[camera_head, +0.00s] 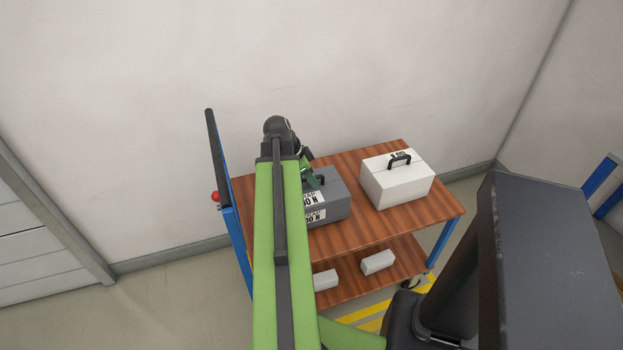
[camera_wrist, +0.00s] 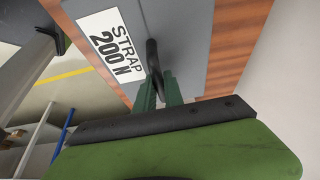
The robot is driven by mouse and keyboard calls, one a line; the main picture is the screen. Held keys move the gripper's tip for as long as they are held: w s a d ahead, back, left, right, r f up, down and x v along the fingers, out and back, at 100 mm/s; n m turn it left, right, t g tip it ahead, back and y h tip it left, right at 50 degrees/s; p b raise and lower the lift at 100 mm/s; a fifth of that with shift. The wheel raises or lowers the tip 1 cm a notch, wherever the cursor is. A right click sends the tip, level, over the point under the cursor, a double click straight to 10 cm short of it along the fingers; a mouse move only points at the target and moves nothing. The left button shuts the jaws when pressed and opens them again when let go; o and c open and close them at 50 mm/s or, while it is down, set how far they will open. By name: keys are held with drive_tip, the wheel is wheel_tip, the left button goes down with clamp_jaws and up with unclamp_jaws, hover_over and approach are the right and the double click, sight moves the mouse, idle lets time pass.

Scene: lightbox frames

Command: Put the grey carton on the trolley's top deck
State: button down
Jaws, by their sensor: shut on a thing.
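The grey carton (camera_head: 338,203) has a dark handle and white labels, one reading "STRAP 200 N". It is at the left part of the trolley's top deck (camera_head: 393,226), a brown wood-look board; whether it rests on it or hangs just above, I cannot tell. My gripper (camera_head: 312,180) is at the carton's top, partly hidden behind my green arm in the head view. In the wrist view my gripper's green fingers (camera_wrist: 159,92) are shut on the dark handle (camera_wrist: 154,62) of the grey carton (camera_wrist: 185,40).
A white carton (camera_head: 397,180) with a black handle stands on the right of the top deck. Two small light blocks, one of them a grey block (camera_head: 378,262), lie on the lower deck. The trolley's blue push-handle frame (camera_head: 222,180) rises at the left. A wall is behind.

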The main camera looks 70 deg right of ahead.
drive_tip(key=shift+f+b, duration=0.35)
drive_tip(key=c, duration=1.4)
unclamp_jaws()
drive_tip(key=shift+o, duration=0.2)
drive_tip(key=p+v, duration=1.6)
drive_tip(key=v, duration=0.1)
drive_tip(key=shift+r, duration=0.25)
drive_tip(key=shift+a, duration=0.1)
